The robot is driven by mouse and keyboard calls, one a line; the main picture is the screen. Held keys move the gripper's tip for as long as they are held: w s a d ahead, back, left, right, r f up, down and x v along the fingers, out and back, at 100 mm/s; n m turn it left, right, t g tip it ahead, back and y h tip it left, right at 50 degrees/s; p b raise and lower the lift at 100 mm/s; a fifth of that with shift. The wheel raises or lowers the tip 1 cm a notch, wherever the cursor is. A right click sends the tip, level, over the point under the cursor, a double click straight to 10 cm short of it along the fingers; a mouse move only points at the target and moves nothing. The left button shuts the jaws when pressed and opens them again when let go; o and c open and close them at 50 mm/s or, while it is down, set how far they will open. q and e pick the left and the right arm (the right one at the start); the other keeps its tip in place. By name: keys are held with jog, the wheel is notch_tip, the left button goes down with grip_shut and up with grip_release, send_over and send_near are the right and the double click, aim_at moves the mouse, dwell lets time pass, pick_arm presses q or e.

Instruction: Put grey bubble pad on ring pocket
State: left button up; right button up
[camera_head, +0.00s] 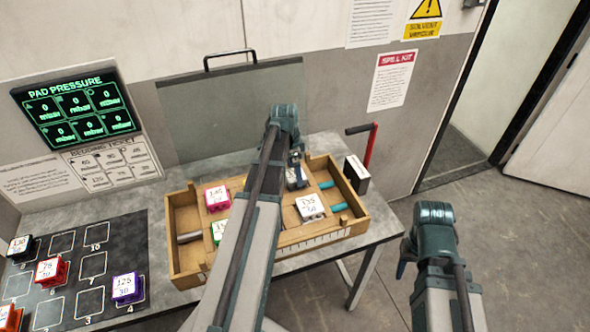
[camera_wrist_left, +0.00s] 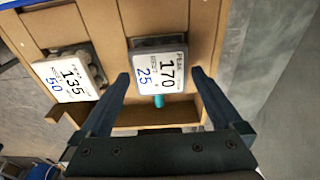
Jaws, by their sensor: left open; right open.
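My left gripper (camera_head: 297,172) is low over the right part of the wooden tray (camera_head: 352,238). In the left wrist view its open fingers (camera_wrist_left: 160,78) straddle a grey-edged pad with a white label reading 170 / 25 (camera_wrist_left: 160,72). The pad sits between the fingertips; contact cannot be told. A second grey pad labelled 135 / 50 (camera_wrist_left: 70,78) lies left of it, and shows in the head view (camera_head: 310,207).
The tray also holds a pink pad (camera_head: 217,198) and a partly hidden green pad (camera_head: 218,230). A dark mat (camera_head: 118,232) with numbered squares lies left, carrying several coloured pads. A red-handled device (camera_head: 358,172) stands at the tray's right. A pressure screen (camera_head: 78,108) hangs behind.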

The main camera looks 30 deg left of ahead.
aim_at(291, 176)
pick_arm(q)
notch_tip(291, 176, up, 10)
jog(key=p, duration=0.8)
jog(key=shift+s+a+f+p, duration=0.2)
jog(key=shift+s+a+p, duration=0.15)
jog(key=shift+s, duration=0.1)
jog(key=s+d+n, duration=0.1)
jog(key=s+d, duration=0.4)
jog(key=d, duration=0.5)
jog(key=s+d+n+y, duration=0.1)
jog(key=s+d, duration=0.4)
jog(key=d, duration=0.6)
jog(key=s+d+n+g+y, duration=0.1)
jog(key=s+d, duration=0.4)
jog(key=d, duration=0.5)
jog(key=shift+s+d+n, duration=0.2)
jog(key=shift+s+n, duration=0.05)
jog(key=shift+n, duration=0.45)
jog(key=shift+f, duration=0.1)
